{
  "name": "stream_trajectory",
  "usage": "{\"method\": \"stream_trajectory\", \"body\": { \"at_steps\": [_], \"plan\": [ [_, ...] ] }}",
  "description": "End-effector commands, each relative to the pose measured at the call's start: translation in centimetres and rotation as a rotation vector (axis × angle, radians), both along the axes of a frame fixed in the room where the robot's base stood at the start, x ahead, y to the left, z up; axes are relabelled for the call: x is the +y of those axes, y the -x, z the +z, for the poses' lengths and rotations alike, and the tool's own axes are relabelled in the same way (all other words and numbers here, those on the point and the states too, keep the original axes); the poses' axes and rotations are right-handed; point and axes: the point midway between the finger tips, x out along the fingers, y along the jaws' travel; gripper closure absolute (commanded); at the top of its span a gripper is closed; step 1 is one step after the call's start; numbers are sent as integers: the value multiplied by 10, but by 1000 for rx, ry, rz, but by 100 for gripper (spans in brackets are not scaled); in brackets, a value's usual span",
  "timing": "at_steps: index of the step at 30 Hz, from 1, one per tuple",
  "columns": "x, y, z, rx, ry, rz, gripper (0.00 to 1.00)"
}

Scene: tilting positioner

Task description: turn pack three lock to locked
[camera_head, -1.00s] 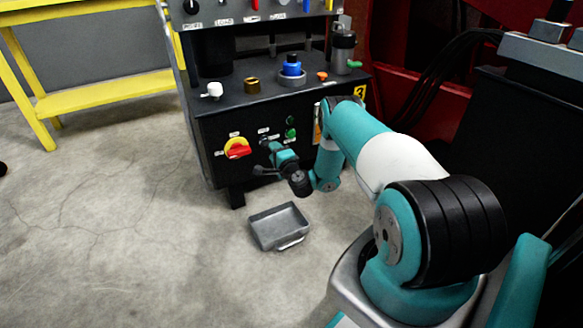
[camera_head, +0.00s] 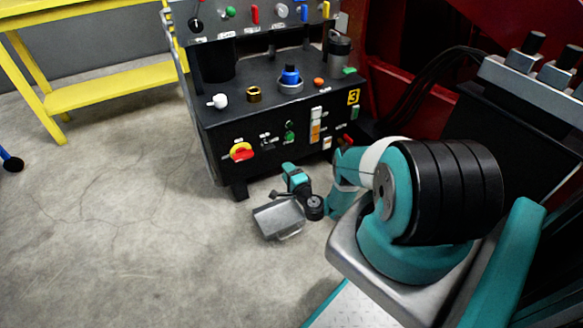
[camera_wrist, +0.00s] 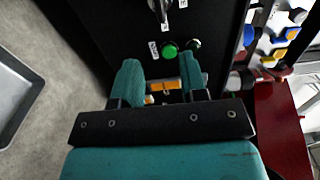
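The pack's black front panel (camera_head: 220,135) carries a yellow "3" plate at its upper right in the head view. A silver knob or lever (camera_wrist: 160,8), partly cut off at the top of the wrist view, may be the lock; its setting is unreadable. A round green button (camera_wrist: 169,50) sits below it in that view. My gripper (camera_wrist: 161,72) has its two teal fingers apart with nothing held; orange parts of the panel show in the gap. In the head view my gripper (camera_head: 291,172) is low in front of the panel, seemingly clear of it.
A red-and-yellow rotary switch (camera_head: 242,152) is at the panel's left. A grey tray (camera_head: 277,222) lies on the floor below. Above are a blue knob (camera_head: 290,75), a white tap (camera_head: 217,101) and a brass nut (camera_head: 254,94). A yellow bench (camera_head: 105,92) stands left; the left floor is open.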

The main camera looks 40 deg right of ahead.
Motion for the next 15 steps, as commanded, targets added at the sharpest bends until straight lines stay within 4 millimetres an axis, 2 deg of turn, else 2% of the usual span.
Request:
{"method": "stream_trajectory", "body": {
  "at_steps": [1, 6, 15],
  "plan": [
    [1, 8, 5, 2, -2, -3, 61],
    [5, 20, 2, 1, 0, -2, 61],
    [7, 24, -1, 1, 1, -1, 61]
  ]
}}
